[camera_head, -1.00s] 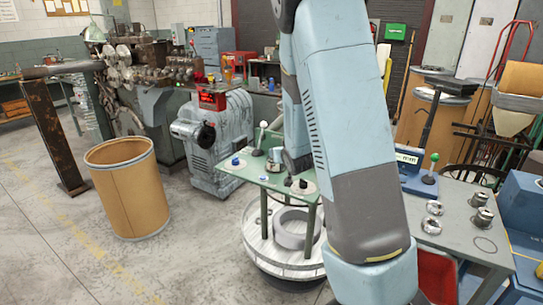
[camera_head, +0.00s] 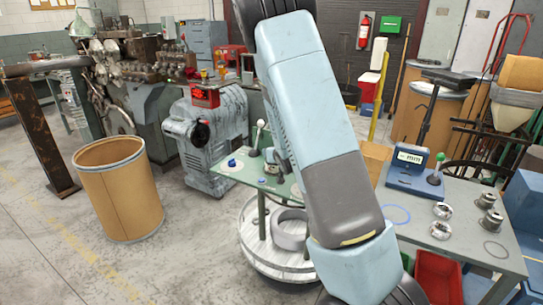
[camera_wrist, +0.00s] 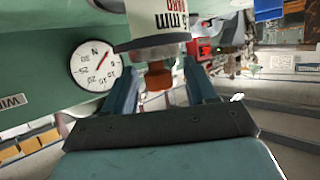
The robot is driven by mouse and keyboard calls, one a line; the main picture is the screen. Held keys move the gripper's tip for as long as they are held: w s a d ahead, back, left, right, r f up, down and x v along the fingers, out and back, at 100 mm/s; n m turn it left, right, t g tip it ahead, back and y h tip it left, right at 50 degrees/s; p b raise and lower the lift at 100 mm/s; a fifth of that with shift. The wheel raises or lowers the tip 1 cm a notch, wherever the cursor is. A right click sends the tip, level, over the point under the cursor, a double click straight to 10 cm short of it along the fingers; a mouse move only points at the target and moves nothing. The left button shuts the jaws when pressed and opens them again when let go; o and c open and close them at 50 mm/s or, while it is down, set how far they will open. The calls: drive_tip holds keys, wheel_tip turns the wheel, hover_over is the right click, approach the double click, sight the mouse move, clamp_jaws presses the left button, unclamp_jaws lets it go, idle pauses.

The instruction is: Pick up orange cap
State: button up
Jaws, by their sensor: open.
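The orange cap (camera_wrist: 158,77) is in the upper middle of the wrist view. It is a small, stubby piece on the end of a grey round part (camera_wrist: 153,48), next to a white label reading "5 mm". My gripper (camera_wrist: 161,75) is open, with one blue finger on each side of the cap. Gaps show between the cap and both fingers, and I see no contact. How deep the cap sits between the fingertips is hard to judge. In the head view I cannot make out the cap, and my arm covers part of the green table.
A round dial (camera_wrist: 95,66) on a green panel is left of the fingers in the wrist view. In the head view, a small green table (camera_head: 240,173) with a white-knobbed lever stands behind my arm. A grey bench (camera_head: 440,262) with a blue meter (camera_head: 408,168) is at right.

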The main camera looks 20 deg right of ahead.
drive_tip(key=shift+w+d, duration=0.1)
drive_tip(key=shift+c, duration=0.4)
clamp_jaws()
